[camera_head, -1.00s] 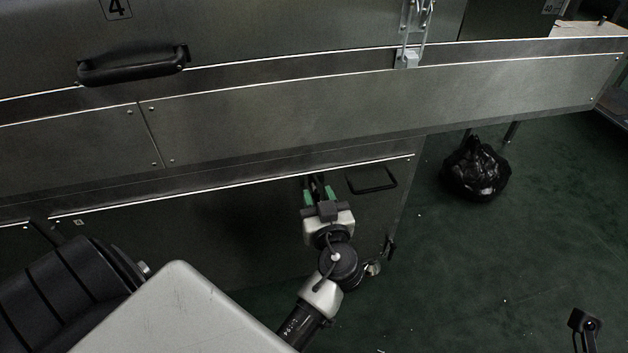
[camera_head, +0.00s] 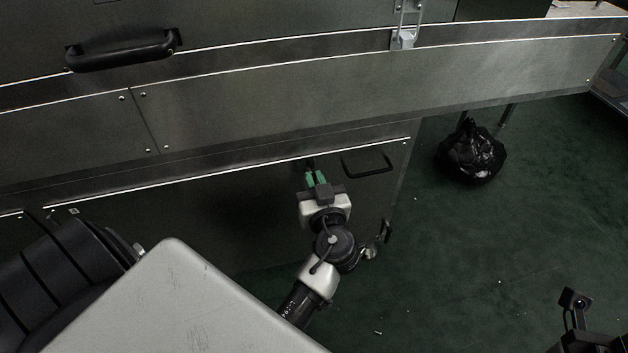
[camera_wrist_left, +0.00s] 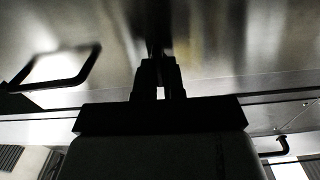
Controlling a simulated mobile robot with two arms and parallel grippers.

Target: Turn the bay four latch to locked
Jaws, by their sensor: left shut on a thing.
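My left gripper (camera_head: 316,178) is in front of the dark lower panel of the dryer, below the long ledge, with its green-padded fingers drawn together. It is shut on a small dark part (camera_head: 310,163), which I take to be the bay four latch. In the left wrist view, the gripper (camera_wrist_left: 159,80) shows dark against the bright metal, with a narrow dark upright piece (camera_wrist_left: 157,30) between and beyond its fingertips. The fingers hide much of the latch, and I cannot tell which way it is turned.
A black loop handle (camera_head: 367,162) is just right of my left gripper. A large black handle (camera_head: 122,50) and a metal clasp (camera_head: 403,38) are above. A black bag (camera_head: 470,152) lies on the green floor.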

